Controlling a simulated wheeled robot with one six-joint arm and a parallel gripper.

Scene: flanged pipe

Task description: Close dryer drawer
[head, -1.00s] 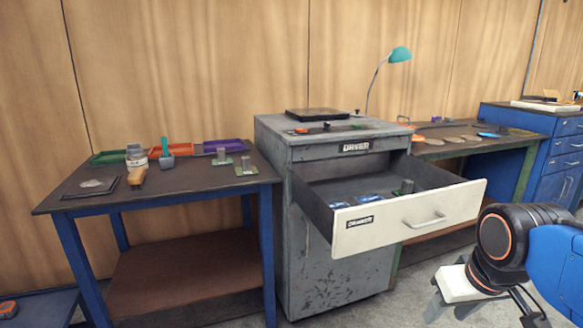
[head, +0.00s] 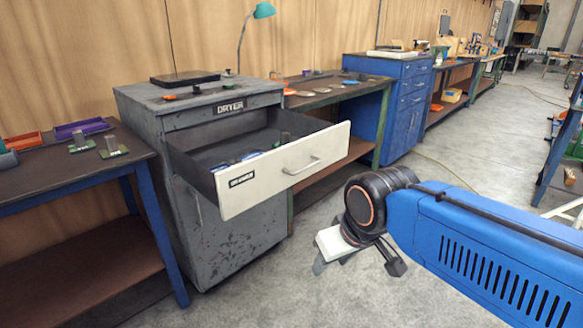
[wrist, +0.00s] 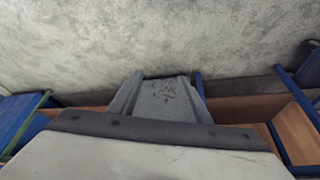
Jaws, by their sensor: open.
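The grey dryer cabinet (head: 235,232) stands left of centre in the head view, with a "DRYER" label on its upper front. Its drawer (head: 270,178) is pulled well out, with a cream front and a bar handle (head: 303,166). Blue items and a small grey block lie inside. My gripper (head: 325,265) is in front and to the right of the drawer, below the handle's height and apart from it. It is open and empty; its fingers are partly hidden by the pale wrist part. In the wrist view, a grey cabinet-like shape (wrist: 165,100) shows beyond the wrist housing.
A blue-legged table (head: 85,190) with trays and small parts stands left of the dryer. A workbench (head: 345,92) and blue drawer cabinet (head: 400,115) stand to its right. The concrete floor (head: 440,165) at right is open.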

